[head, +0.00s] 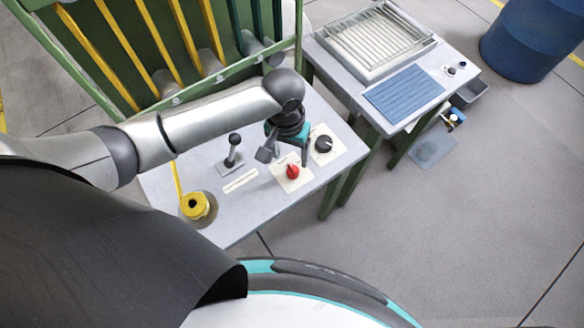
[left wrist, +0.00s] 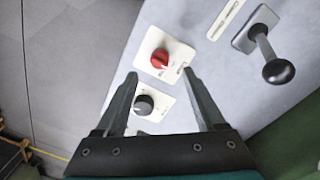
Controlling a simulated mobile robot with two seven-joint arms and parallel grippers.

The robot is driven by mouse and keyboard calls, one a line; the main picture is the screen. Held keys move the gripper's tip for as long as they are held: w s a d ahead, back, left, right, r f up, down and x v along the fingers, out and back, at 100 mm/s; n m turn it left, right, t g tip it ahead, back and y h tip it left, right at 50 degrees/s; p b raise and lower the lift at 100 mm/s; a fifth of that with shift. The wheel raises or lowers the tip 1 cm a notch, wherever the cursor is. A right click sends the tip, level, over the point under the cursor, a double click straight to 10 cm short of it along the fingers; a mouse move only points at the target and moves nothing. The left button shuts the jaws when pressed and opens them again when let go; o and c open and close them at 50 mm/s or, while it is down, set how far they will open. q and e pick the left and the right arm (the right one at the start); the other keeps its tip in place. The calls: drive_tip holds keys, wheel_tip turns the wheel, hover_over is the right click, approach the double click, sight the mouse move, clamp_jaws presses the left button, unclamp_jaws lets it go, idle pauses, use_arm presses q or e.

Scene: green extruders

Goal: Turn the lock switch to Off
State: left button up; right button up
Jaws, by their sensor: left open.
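Two rotary switches sit on square cream plates on the grey tabletop. One has a red knob (head: 292,171), which also shows in the left wrist view (left wrist: 159,58). The other has a dark knob (head: 323,144), also in the left wrist view (left wrist: 145,104). The plate labels are too small to read, so I cannot tell which is the lock switch. My left gripper (head: 286,154) is open and empty above the switches. In the left wrist view its fingertips (left wrist: 160,75) point toward the red knob, with the dark knob between the fingers. My right gripper is not in view.
A black-knobbed lever (head: 233,150) and a yellow spool-like part (head: 197,206) stand left of the switches. A green frame with yellow bars (head: 122,50) rises behind. A second table (head: 425,58) with a slotted tray and blue mat (head: 403,93) stands right.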

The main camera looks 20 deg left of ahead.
sight(292, 169)
use_arm(q)
drive_tip(key=f+b, duration=0.1)
drive_tip(key=f, duration=0.6)
drive_tip(key=shift+d+f+b, duration=0.2)
drive_tip(key=shift+f+b, duration=0.05)
drive_tip(key=shift+b, duration=0.15)
drive_tip(key=shift+c, duration=0.3)
clamp_jaws()
